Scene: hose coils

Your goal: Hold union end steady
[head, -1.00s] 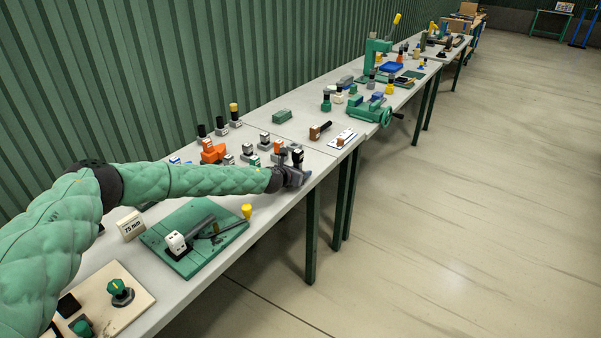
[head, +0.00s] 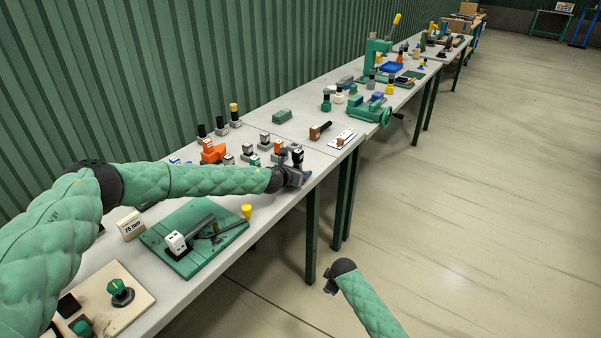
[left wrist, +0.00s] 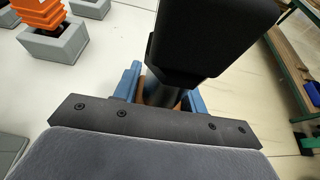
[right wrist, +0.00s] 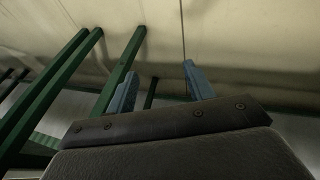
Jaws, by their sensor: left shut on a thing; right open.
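My left gripper (head: 294,176) is at the table's right edge, shut on a dark upright part (head: 298,155). In the left wrist view this part has a black blocky head (left wrist: 215,38) on a dark round neck, with an orange-brown piece low between the blue fingers. I cannot tell for sure that it is the union end; its lower end is hidden. My right gripper (head: 331,284) is beside the table, over the floor and lower than the top. In the right wrist view its blue fingers (right wrist: 160,88) are apart with nothing between them.
Several grey blocks with hose pieces and an orange fitting (head: 212,151) stand close left of the left gripper. A green board (head: 196,262) lies nearer. Green table legs (head: 312,240) stand near the right gripper. The floor at right is clear.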

